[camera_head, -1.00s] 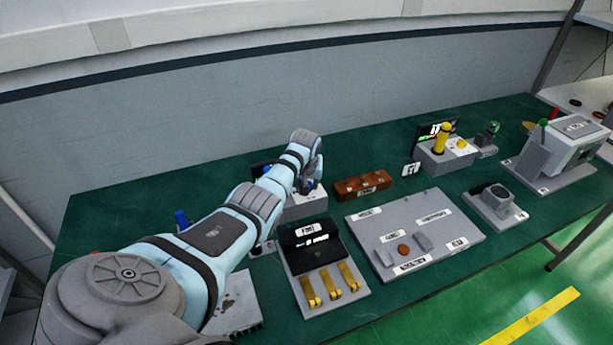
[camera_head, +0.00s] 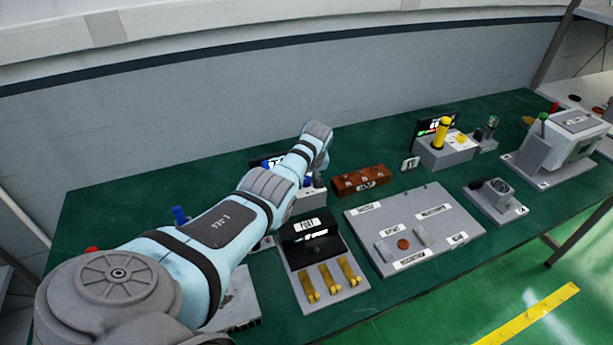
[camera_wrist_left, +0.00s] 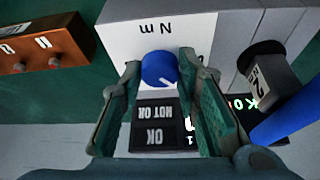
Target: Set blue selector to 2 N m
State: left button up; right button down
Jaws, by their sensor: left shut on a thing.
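The blue selector (camera_wrist_left: 158,68) is a round knob with a white pointer line on a pale box face (camera_wrist_left: 120,40) marked "N m", upside down in the left wrist view. The line points toward the lower right there. My left gripper (camera_wrist_left: 160,66) has its two fingers on either side of the knob and is shut on it. In the head view my left gripper (camera_head: 315,172) is partly hidden by its own wrist, at the grey box (camera_head: 308,203). The pointer is too small to read in that view. My right gripper is not in view.
A dark OK/NOT OK panel (camera_wrist_left: 160,128) and a blue handle (camera_wrist_left: 285,115) are close to the fingers. A brown block (camera_head: 360,180) stands right of the box. A unit with yellow levers (camera_head: 330,282) and a grey board (camera_head: 415,230) stand nearer the front.

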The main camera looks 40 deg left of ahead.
pick_arm(q)
jog(key=o, duration=1.2)
jog(key=shift+c, duration=0.2)
jog(key=v, duration=1.2)
jog(key=shift+w, duration=0.1)
